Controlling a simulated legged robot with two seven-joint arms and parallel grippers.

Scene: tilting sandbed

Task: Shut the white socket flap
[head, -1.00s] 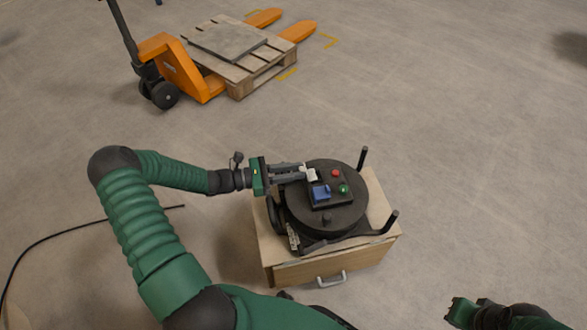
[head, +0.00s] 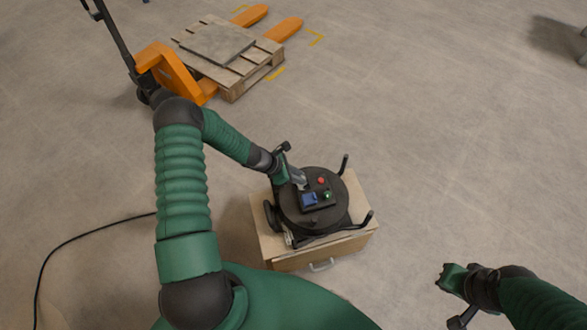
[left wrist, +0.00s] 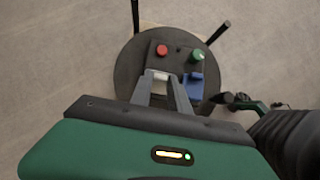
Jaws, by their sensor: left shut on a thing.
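The white socket flap (left wrist: 160,75) shows as a small pale piece between my left fingertips in the left wrist view. It sits on the dark panel of a round black drum (head: 333,215), beside the red button. My left gripper (head: 299,180) reaches over the panel from the upper left and is shut on the flap. In the head view the fingers hide most of the flap, so its angle is hard to tell. My right gripper (head: 449,278) is at the lower right, away from the drum; its jaw opening is unclear.
The panel also carries a blue socket flap (head: 308,199), a red button (head: 321,181) and a green button (head: 327,194). The drum stands on a wooden drawer box (head: 290,259), with black posts around it. An orange pallet truck (head: 166,68) is behind.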

